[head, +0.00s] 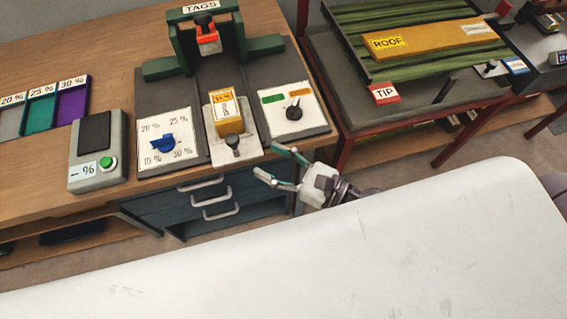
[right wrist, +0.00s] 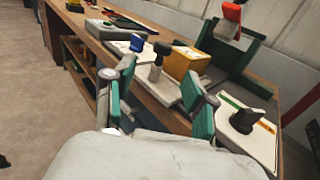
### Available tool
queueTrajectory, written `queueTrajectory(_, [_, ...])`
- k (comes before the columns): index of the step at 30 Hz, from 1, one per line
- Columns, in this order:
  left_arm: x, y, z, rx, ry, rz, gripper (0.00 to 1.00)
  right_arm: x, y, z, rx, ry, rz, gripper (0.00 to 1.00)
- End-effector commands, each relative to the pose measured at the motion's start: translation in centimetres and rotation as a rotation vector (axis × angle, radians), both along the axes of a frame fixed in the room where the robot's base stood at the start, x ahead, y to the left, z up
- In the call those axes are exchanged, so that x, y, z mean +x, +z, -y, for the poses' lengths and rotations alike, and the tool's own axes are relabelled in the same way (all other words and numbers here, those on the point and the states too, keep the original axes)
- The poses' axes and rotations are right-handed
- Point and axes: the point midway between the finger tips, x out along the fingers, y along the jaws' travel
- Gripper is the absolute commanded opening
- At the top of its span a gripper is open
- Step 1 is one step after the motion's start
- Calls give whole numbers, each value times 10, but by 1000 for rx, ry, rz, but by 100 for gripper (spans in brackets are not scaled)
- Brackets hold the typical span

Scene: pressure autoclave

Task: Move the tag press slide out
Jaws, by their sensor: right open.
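The tag press (head: 207,62) is a dark green frame with a red head and a TAGS sign, at the back of the wooden bench. Its slide (head: 246,151) is a pale plate at the front of the press base, carrying a yellow block (head: 228,117) and a dark upright knob (head: 233,143). The right wrist view shows the knob (right wrist: 157,62) beyond and between my fingers, with the yellow block (right wrist: 186,63) behind it. My right gripper (head: 265,161) is open and empty, just in front and right of the knob, apart from it. My left gripper is not in view.
A blue dial panel (head: 165,160) is left of the slide and a black dial panel (head: 283,119) right of it. A grey box with a green button (head: 112,139) stands farther left. Drawers (head: 208,200) are below. A white surface (head: 400,250) fills the foreground.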

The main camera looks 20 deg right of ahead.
Motion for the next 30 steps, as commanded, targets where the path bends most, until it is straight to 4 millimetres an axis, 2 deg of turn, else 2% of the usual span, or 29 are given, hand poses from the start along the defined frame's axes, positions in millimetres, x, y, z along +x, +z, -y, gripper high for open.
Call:
queueTrajectory(3, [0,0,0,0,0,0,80,-12,0,11,-1,0,-2,55])
queueTrajectory(7, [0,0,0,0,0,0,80,-18,0,17,0,0,0,55])
queueTrajectory(25, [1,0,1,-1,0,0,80,-18,-1,18,4,-1,-4,55])
queueTrajectory(28, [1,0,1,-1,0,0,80,-12,-16,24,49,-30,-71,55])
queueTrajectory(30, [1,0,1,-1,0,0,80,-4,-41,33,133,-83,-187,55])
